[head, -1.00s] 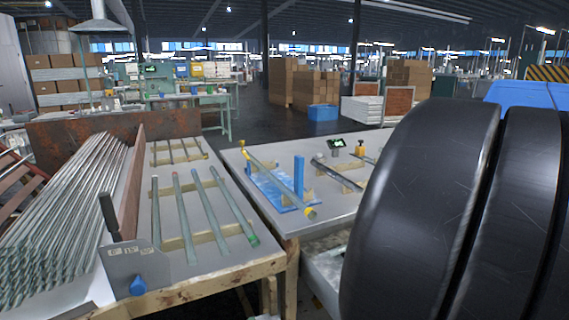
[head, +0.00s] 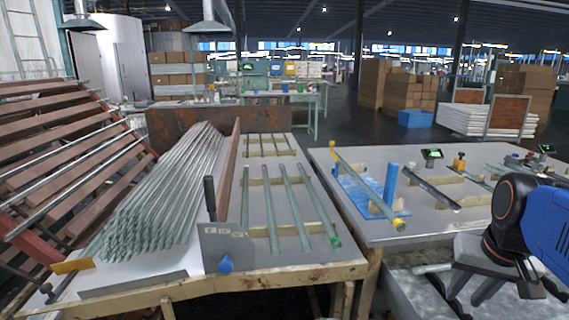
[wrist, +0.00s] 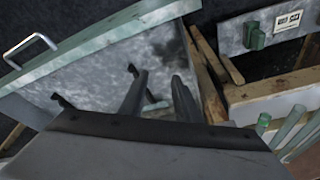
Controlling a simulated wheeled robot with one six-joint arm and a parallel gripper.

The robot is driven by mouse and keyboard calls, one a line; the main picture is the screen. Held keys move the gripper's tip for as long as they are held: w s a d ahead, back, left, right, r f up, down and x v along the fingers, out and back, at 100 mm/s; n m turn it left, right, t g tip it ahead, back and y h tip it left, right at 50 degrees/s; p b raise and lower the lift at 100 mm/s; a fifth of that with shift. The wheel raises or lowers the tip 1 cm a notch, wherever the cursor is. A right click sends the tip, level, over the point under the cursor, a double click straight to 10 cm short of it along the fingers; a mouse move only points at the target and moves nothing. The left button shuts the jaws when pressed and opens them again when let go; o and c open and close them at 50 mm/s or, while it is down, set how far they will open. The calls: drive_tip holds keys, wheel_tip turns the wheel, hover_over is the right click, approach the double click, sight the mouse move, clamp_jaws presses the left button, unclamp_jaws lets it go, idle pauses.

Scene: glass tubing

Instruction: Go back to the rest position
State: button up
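My gripper (head: 462,290) is at the lower right of the head view, low in front of the right table. In the wrist view its two dark fingers (wrist: 158,85) stand apart with nothing between them. Several glass tubes (head: 285,205) lie side by side on wooden rests on the left table. One tube with yellow ends (head: 368,187) lies slanted across the blue fixture (head: 360,195) on the right table. A large heap of tubes (head: 165,185) lies left of a reddish-brown board.
The left table (head: 262,275) and right table (head: 390,238) stand close, with a narrow gap between. A slatted red rack (head: 60,150) is at far left. A grey metal surface (wrist: 85,85) and wooden framing (wrist: 270,90) lie below my wrist.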

drive_tip(key=s+a+f+n+t, duration=0.1)
drive_tip(key=s+a+f+n, duration=0.2)
drive_tip(key=a, duration=0.6)
drive_tip(key=shift+a+f+n+t+y, duration=0.3)
drive_tip(key=shift+f+n+y, duration=0.1)
drive_tip(key=shift+f+n, duration=0.55)
